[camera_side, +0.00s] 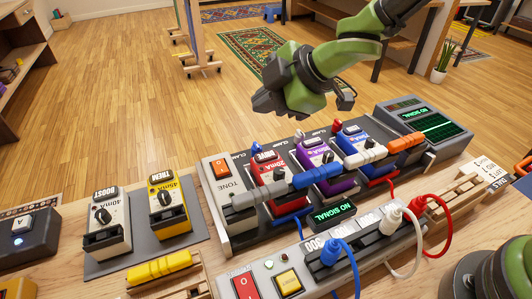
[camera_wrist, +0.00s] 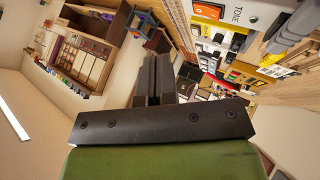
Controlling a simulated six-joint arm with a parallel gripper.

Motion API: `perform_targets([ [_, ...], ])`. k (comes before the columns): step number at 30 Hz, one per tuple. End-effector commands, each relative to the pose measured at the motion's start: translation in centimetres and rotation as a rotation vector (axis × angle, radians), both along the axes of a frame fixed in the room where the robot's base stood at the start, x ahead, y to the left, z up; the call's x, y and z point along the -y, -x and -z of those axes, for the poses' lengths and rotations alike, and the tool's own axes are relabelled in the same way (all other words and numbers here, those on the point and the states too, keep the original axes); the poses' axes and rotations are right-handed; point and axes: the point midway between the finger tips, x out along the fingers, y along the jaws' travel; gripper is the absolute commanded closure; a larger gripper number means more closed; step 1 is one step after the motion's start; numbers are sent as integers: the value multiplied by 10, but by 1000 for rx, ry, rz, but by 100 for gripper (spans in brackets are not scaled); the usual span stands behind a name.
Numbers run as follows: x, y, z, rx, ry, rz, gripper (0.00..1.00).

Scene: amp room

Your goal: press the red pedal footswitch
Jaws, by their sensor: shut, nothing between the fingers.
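The red pedal (camera_side: 270,174) stands in the pedalboard (camera_side: 222,215), left of the purple pedal (camera_side: 312,152) and the blue pedal (camera_side: 352,138). My gripper (camera_side: 262,105) is above and behind the board, well apart from the red pedal. The wrist view shows its dark fingers (camera_wrist: 153,72) together with nothing between them. The red pedal cannot be made out in the wrist view.
A scope screen (camera_side: 432,125) stands at the right. White (camera_side: 107,218) and yellow (camera_side: 167,205) pedals sit on a grey mat at left. A power strip with plugged cables (camera_side: 330,252) lies in front.

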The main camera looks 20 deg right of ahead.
Motion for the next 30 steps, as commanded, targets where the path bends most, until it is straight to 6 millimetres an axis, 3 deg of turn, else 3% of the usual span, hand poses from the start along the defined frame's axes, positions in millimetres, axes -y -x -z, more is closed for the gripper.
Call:
perform_targets([
  [16,0,0,69,-3,2,2,100],
  [30,0,0,82,1,1,2,100],
])
